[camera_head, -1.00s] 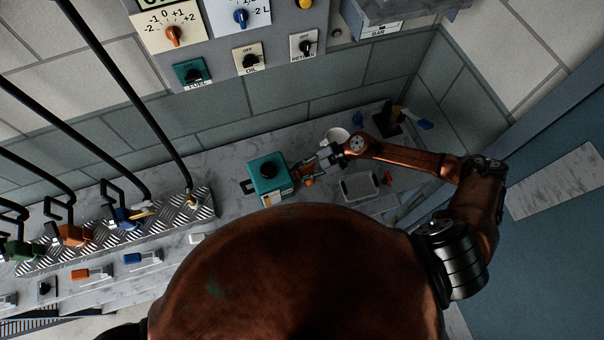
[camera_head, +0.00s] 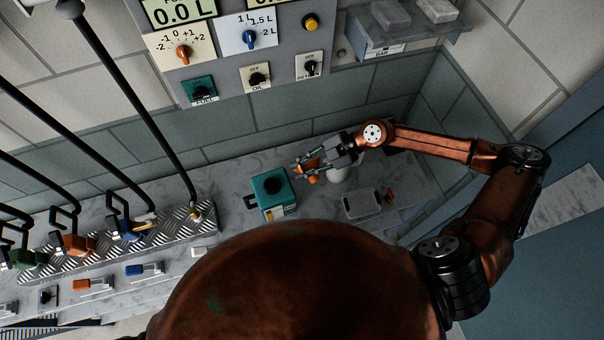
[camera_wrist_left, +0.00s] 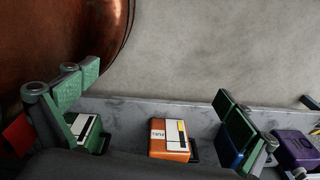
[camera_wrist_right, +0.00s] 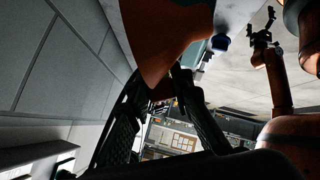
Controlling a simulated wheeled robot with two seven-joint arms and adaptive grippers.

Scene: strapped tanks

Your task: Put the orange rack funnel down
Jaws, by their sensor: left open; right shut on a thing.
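The orange rack funnel (camera_head: 308,168) is in my right gripper (camera_head: 312,163) in the head view. The gripper is shut on it and holds it near the white cup, at the upper right of the teal tank (camera_head: 283,207). In the right wrist view the funnel (camera_wrist_right: 165,35) is large at the top, between the dark fingers (camera_wrist_right: 160,115); I cannot tell its height above the counter. My left gripper (camera_wrist_left: 155,95) is open and empty in the left wrist view, its green pads wide apart. It does not show in the head view.
The grey counter (camera_head: 228,172) runs below the tiled wall. A white cup (camera_head: 345,174) is partly hidden by my right gripper. A light tray (camera_head: 362,204) lies to the right. An orange tank (camera_wrist_left: 170,144) and other tanks show in the left wrist view.

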